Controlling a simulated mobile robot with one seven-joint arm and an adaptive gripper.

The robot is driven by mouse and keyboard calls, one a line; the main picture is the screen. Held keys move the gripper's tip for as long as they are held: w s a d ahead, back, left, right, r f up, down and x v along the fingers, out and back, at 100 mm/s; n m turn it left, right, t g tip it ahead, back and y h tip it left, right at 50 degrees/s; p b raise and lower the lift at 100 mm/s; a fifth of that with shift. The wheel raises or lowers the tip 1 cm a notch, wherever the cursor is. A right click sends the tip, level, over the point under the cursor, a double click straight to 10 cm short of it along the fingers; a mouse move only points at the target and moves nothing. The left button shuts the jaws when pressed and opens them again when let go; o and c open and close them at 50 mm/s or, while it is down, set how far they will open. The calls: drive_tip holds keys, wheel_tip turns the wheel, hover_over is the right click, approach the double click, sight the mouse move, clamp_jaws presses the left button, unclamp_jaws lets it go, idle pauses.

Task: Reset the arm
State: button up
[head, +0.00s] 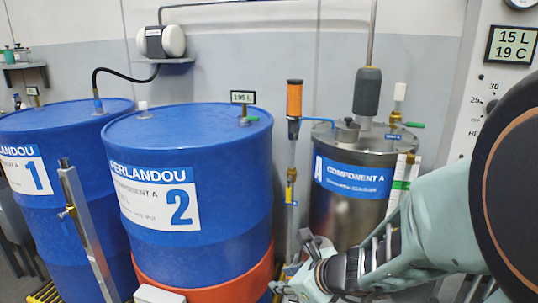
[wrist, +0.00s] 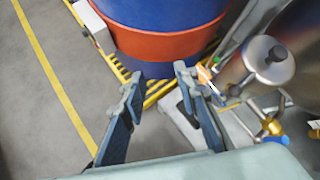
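My arm enters the head view from the right and reaches toward the middle. My gripper (head: 300,275) is low in the head view, in front of the gap between the blue drum marked 2 (head: 190,235) and the steel Component A tank (head: 340,215). In the wrist view my gripper (wrist: 158,82) has its two fingers well apart, with nothing between them. Beyond the fingers are the floor and the orange lower band of a blue drum (wrist: 165,45).
A blue drum marked 1 (head: 60,215) stands at the left. A metal post (head: 85,235) stands before the drums. A panel with a display (head: 511,44) is at the right. In the wrist view, pipes and a valve (wrist: 273,127) lie close right; bare floor (wrist: 30,110) is left.

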drive_tip(key=s+a+r+n+g+y, duration=0.25)
drive_tip(key=s+r+n, duration=0.75)
drive_tip(key=n, duration=0.6)
drive_tip(key=s+d+r+n+h, duration=0.1)
drive_tip(key=s+d+n+h, duration=0.3)
drive_tip(key=d+n, duration=0.15)
drive_tip(key=s+d+r+n+h, duration=0.2)
drive_tip(key=s+d+n+h, duration=0.15)
drive_tip(key=d, duration=0.35)
wheel_tip(320, 180, up, 31)
drive_tip(key=p, duration=3.2)
drive_tip(key=shift+w+a+n, duration=0.15)
drive_tip(key=shift+w+n, duration=0.1)
drive_tip(key=shift+n, duration=0.05)
drive_tip(key=shift+t, duration=0.25)
